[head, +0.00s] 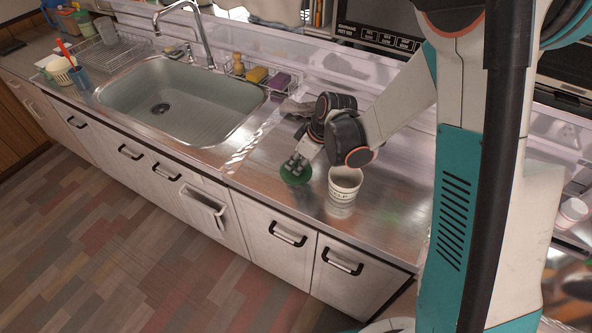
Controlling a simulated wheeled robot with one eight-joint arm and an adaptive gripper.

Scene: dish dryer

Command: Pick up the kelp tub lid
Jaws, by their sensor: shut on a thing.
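The green round lid (296,178) is at the tips of my gripper (294,164), over the steel counter between the sink and the white tub. My gripper points down and is shut on the lid, covering part of its far side. I cannot tell whether the lid touches the counter or is just above it. The white tub (345,184), with dark lettering on its side, stands upright and open on the counter, right of the lid and apart from it.
The sink (180,105) with its faucet (190,30) lies to the left. A rack with a yellow sponge (256,75) and a purple one (279,82) stands behind it. Drawers with handles (287,234) line the counter front. Counter in front of the lid is clear.

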